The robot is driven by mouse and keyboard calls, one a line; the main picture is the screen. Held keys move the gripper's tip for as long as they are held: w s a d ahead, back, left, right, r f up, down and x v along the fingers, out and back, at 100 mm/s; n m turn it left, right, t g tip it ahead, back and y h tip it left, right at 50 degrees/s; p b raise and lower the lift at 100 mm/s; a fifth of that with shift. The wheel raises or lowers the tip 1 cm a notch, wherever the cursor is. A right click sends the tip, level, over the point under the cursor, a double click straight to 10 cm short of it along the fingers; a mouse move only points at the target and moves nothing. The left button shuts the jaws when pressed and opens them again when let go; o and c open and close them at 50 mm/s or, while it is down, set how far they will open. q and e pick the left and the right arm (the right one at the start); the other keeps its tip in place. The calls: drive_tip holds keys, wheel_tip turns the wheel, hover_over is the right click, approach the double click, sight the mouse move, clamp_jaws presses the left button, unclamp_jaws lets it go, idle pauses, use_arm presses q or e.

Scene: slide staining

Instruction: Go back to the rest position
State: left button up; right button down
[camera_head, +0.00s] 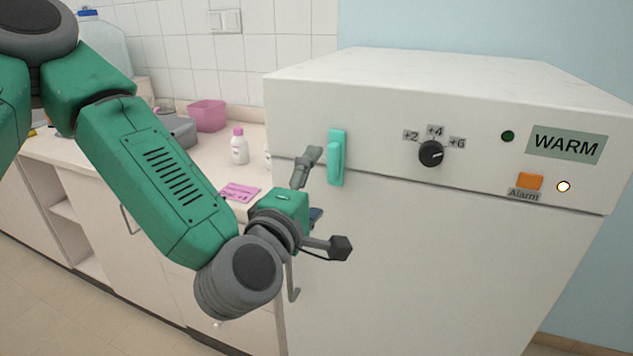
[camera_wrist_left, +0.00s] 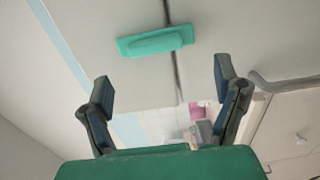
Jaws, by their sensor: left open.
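My left gripper (camera_head: 325,205) is in front of the white cabinet, just below and left of its teal handle (camera_head: 337,158). In the left wrist view, its two fingers (camera_wrist_left: 163,97) are spread wide with nothing between them. The handle (camera_wrist_left: 155,41) shows there beyond the fingertips, apart from them. The green left arm (camera_head: 160,175) comes in from the upper left and bends up at the wrist. My right gripper is not in either view.
The white cabinet (camera_head: 430,270) has a dial (camera_head: 431,153), an orange alarm button (camera_head: 530,181) and a WARM label (camera_head: 567,144). Its door looks shut. The counter at left holds a pink bin (camera_head: 207,116), a white bottle (camera_head: 239,148) and a pink packet (camera_head: 240,192).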

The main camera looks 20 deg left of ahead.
use_arm(q)
drive_tip(key=s+d+f+m+g+h, duration=0.1)
drive_tip(key=s+f+m+g, duration=0.35)
drive_tip(key=f, duration=0.65)
drive_tip(key=s+d+f+m+g+h, duration=0.1)
drive_tip(key=s+f+m+g+h, duration=0.25)
drive_tip(key=f, duration=0.85)
drive_tip(key=s+a+f+m+g+y, duration=0.1)
drive_tip(key=s+a+f+m+g, duration=0.2)
drive_tip(key=s, duration=0.4)
drive_tip(key=s+a+f+m+g+y, duration=0.2)
drive_tip(key=s+a+f+m+g, duration=0.1)
drive_tip(key=s+f, duration=0.4)
drive_tip(key=s+a+f+m+g+y, duration=0.2)
drive_tip(key=s+a+f+m+g, duration=0.1)
drive_tip(key=s+a+f+m, duration=0.1)
drive_tip(key=s+a+f, duration=0.1)
drive_tip(key=s+a, duration=0.1)
drive_tip(key=s, duration=0.1)
drive_tip(key=shift+s+a+f, duration=0.3)
drive_tip(key=shift+s+a, duration=0.05)
drive_tip(key=shift+s, duration=0.05)
drive_tip(key=shift+w, duration=0.15)
